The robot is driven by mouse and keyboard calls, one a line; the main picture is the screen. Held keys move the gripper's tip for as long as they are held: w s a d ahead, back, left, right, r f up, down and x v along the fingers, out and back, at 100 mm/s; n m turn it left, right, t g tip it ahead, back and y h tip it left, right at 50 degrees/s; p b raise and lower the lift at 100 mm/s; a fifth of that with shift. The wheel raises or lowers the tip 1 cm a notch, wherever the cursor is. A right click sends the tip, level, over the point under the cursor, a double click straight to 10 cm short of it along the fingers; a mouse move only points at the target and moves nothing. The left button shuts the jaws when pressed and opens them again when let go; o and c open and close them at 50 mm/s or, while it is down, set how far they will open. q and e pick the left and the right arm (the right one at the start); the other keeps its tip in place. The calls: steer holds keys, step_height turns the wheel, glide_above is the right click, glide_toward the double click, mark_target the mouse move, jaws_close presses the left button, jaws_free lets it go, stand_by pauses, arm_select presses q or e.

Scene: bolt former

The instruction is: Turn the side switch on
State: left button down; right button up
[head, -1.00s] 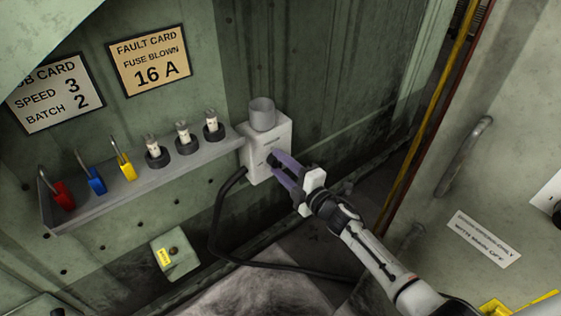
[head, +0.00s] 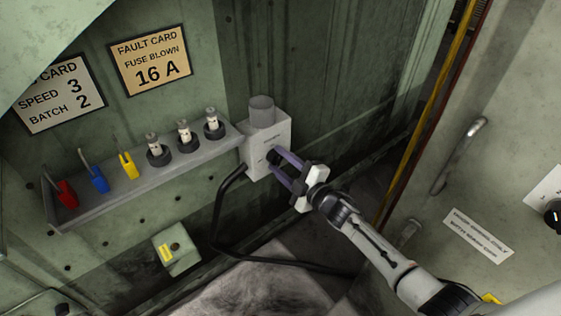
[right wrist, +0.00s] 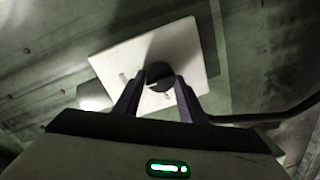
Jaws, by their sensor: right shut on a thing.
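A light grey switch box (head: 256,157) is fixed at the right end of the shelf, with a grey cylinder on its top. My right gripper (head: 277,160) is at the front face of the box. In the right wrist view, its two fingers (right wrist: 160,88) are on either side of a round dark knob (right wrist: 158,72) on the white box face (right wrist: 180,50), and they are shut on it. The fingers hide part of the knob, so I cannot tell its setting. My left gripper is not in view.
The shelf (head: 140,186) holds red, blue and yellow tagged pieces and several fuses. A black cable (head: 217,215) runs from the box to the floor. A small box with a yellow label (head: 176,250) is below. A grey cabinet with a handle (head: 460,155) stands at right.

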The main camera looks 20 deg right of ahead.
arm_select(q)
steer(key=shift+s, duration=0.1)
arm_select(e)
steer(key=o, duration=1)
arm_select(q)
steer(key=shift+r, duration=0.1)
arm_select(e)
steer(key=shift+s, duration=0.1)
steer(key=shift+s+d, duration=0.15)
steer(key=shift+s, duration=0.15)
arm_select(q)
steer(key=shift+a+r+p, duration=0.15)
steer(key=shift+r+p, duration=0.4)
steer(key=shift+p, duration=0.7)
arm_select(e)
steer(key=v, duration=0.9)
steer(key=shift+s, duration=0.25)
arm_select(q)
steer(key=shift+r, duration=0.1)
